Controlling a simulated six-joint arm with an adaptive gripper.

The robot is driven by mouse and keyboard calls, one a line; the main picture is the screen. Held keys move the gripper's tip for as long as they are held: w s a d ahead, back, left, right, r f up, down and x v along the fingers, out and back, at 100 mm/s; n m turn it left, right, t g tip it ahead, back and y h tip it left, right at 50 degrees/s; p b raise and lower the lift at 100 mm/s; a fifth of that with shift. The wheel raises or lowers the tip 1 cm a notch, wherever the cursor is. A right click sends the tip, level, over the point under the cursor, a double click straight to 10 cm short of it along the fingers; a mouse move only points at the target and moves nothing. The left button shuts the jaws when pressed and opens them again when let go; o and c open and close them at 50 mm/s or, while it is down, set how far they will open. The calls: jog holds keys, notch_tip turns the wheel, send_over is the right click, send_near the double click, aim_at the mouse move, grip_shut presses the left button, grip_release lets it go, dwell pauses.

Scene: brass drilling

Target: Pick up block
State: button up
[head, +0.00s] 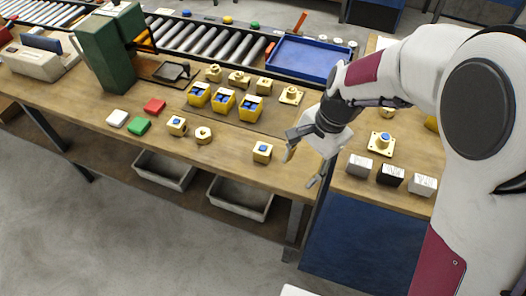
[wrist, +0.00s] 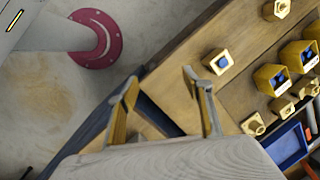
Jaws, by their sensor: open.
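A brass block (head: 262,153) with a blue spot on top stands upright near the front right of the wooden bench. It also shows in the wrist view (wrist: 218,61), just beyond the right-hand finger. A similar brass block (head: 176,126) stands further left, beside a brass hex piece (head: 203,135). My gripper (head: 302,168) is open and empty, to the right of the nearer block and apart from it, around the gap between the two benches. In the wrist view, my gripper (wrist: 160,78) has its fingers spread, with nothing between them.
Yellow bins (head: 223,101) with blue contents and several brass parts stand behind. Red (head: 154,106), green (head: 139,125) and white (head: 117,118) pieces lie left. A blue tray (head: 312,62) lies at the back. White and black boxes (head: 390,175) stand on the right bench.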

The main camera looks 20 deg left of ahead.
aim_at(264, 149)
jog(key=w+a+f+m, duration=0.1)
jog(key=a+m, duration=0.1)
jog(key=w+a+f+m, duration=0.1)
jog(key=a+f+m, duration=0.1)
jog(key=w+a+f+m, duration=0.1)
jog(key=w+a+f, duration=0.1)
jog(key=a, duration=0.1)
jog(key=shift+w+m+y, duration=0.1)
jog(key=shift+m+y, duration=0.3)
jog(key=shift+w+a+r+m+t+y, duration=0.15)
jog(key=shift+w+a+r+m, duration=0.15)
jog(key=shift+w+a+m, duration=0.55)
jog(key=shift+w+a+r+m+t+y, duration=0.2)
jog(key=shift+w+r+m, duration=0.15)
jog(key=shift+m, duration=1)
jog(key=shift+w+a+r+m+t+y, duration=0.2)
jog(key=shift+w+a+m, duration=0.4)
jog(key=shift+m, duration=0.5)
jog(key=shift+w+d, duration=0.1)
jog(key=shift+d, duration=0.05)
jog(key=shift+x, duration=1.25)
jog(key=shift+x, duration=2.6)
jog(key=shift+w, duration=0.15)
